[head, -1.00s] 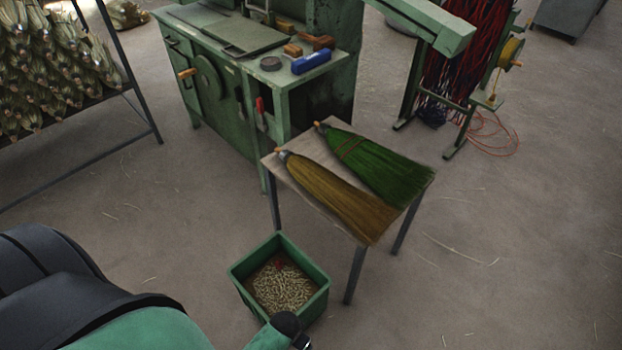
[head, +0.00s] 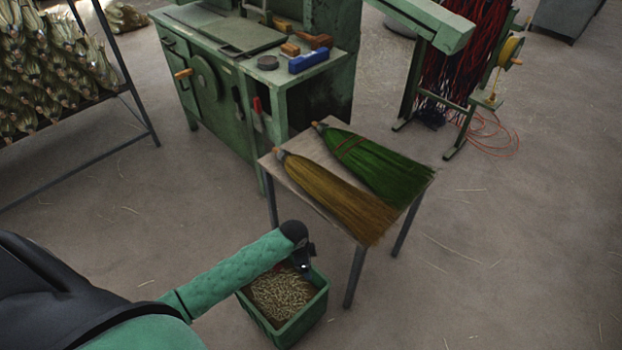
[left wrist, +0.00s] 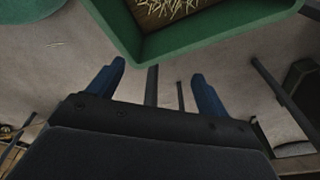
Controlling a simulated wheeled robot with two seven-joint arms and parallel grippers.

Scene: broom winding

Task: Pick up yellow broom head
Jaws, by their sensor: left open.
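The yellow broom head (head: 335,200) lies on the small table, its narrow tied end toward the upper left and its bristles toward the lower right. The green broom head (head: 378,165) lies right beside it. My left gripper (head: 303,268) is over the green bin, in front of and below the table. In the left wrist view my left gripper (left wrist: 158,80) shows two blue fingers spread apart with nothing between them. The broom heads are not visible in that view. My right gripper is not in view.
The small table (head: 285,180) has thin metal legs. The green bin (head: 290,333) holds pale clippings; its wall also shows in the left wrist view (left wrist: 215,38). A green workbench (head: 225,110) with tools stands behind the table. Floor right of the table is clear.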

